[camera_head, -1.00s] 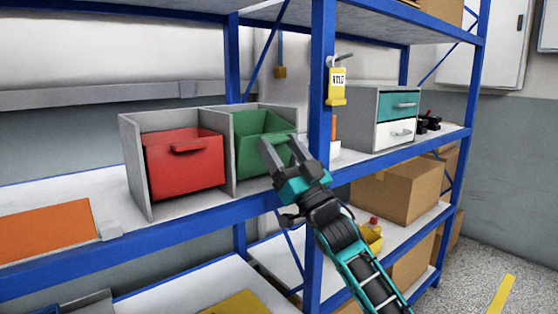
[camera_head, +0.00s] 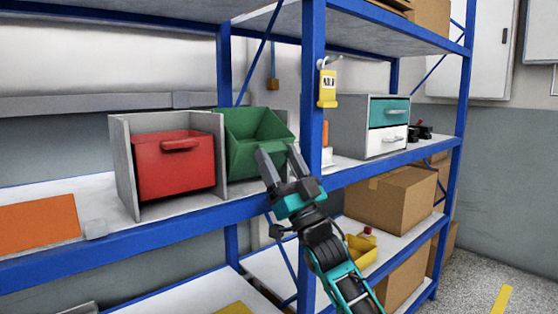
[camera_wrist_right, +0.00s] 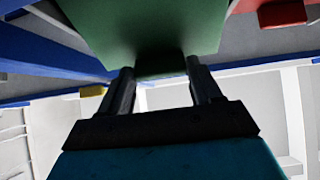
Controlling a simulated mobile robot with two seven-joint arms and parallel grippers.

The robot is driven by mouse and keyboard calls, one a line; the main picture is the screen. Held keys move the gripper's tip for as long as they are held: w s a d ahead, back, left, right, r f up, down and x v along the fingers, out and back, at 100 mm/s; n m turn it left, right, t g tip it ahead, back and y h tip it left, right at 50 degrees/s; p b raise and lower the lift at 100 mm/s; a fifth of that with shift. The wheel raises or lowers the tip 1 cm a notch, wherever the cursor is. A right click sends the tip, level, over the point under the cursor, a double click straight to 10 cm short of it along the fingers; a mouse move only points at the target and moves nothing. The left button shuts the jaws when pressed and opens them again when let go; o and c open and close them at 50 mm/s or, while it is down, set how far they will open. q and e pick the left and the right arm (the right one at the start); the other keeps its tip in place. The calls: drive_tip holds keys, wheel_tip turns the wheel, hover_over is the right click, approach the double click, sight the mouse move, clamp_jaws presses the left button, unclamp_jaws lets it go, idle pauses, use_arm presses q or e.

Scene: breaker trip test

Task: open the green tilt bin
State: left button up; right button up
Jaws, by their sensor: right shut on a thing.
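The green tilt bin (camera_head: 254,135) is tipped forward out of its grey housing in the head view. Its open top and inner walls show. My right gripper (camera_head: 279,152) is at the bin's front, with its fingers pointing up and away along the front face. In the right wrist view, the green front (camera_wrist_right: 150,30) lies over the fingertips (camera_wrist_right: 163,80), and the jaws are shut on the bin. The handle itself is hidden. My left gripper is out of view.
A red bin (camera_head: 174,170) sits closed beside the green one. A blue shelf post (camera_head: 313,90) with a yellow tag (camera_head: 327,88) stands close right of the green bin. A small drawer unit (camera_head: 375,125) is further right, and a cardboard box (camera_head: 390,198) is below.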

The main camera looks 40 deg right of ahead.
drive_tip(key=shift+w+f, duration=0.15)
drive_tip(key=shift+f, duration=0.2)
drive_tip(key=o, duration=1.2)
drive_tip(key=shift+c, duration=0.2)
drive_tip(key=o, duration=0.4)
drive_tip(key=shift+r, duration=0.2)
drive_tip(key=shift+c, duration=0.2)
drive_tip(key=v, duration=1.3)
drive_tip(key=shift+b, duration=0.45)
